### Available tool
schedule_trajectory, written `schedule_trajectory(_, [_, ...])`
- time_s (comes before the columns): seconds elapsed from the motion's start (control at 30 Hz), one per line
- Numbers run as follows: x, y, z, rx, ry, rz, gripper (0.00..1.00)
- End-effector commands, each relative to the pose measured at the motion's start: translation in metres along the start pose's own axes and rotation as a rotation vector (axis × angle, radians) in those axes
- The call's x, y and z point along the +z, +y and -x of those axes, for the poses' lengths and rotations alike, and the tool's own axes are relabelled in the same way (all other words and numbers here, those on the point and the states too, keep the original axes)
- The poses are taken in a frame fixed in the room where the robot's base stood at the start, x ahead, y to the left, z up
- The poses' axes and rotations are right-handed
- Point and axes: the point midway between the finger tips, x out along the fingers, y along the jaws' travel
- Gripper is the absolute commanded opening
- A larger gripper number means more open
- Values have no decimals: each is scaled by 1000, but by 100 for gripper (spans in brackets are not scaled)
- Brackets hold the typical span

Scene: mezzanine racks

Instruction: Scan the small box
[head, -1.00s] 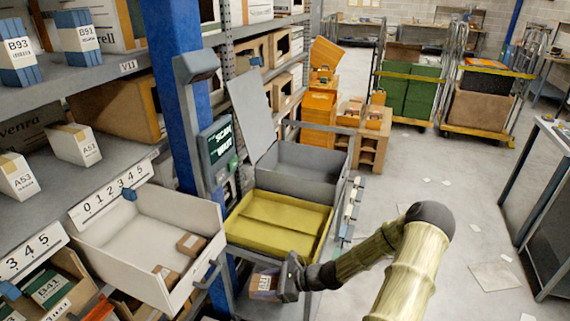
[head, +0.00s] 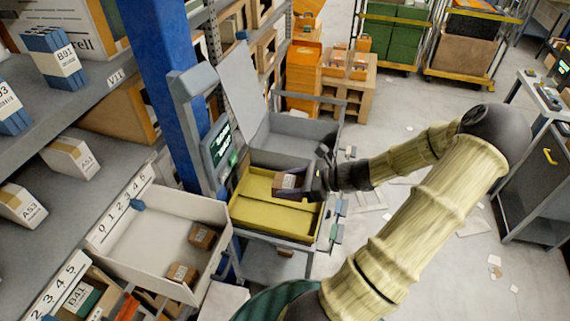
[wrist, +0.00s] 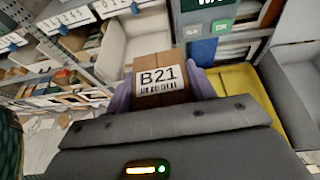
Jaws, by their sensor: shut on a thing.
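My gripper (head: 318,184) is shut on a small brown box (head: 290,181) and holds it over the yellow tray (head: 262,222), near the tray's far right part. In the wrist view the small box (wrist: 160,78) sits between two purple finger pads, with its label "B21" and a barcode facing the camera. A scan station with a dark screen (head: 219,140) is mounted on the blue post, left of and beyond the box. Its screen text is too small to read fully. Whether the box touches the tray cannot be told.
An open white drawer (head: 150,236) with two small brown boxes (head: 203,236) stands left of the yellow tray. A grey bin (head: 300,140) with a raised lid lies behind the tray. Shelves with labelled boxes line the left. Open floor lies to the right.

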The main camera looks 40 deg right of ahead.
Motion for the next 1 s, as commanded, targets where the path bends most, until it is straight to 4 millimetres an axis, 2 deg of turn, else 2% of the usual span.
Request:
schedule_trajectory(0.33, [-2, -3, 8, -19, 0, -8, 30])
schedule_trajectory(0.47, [-2, -4, 6, -21, 0, -8, 30])
schedule_trajectory(1.0, [25, -5, -51, -9, 1, -1, 30])
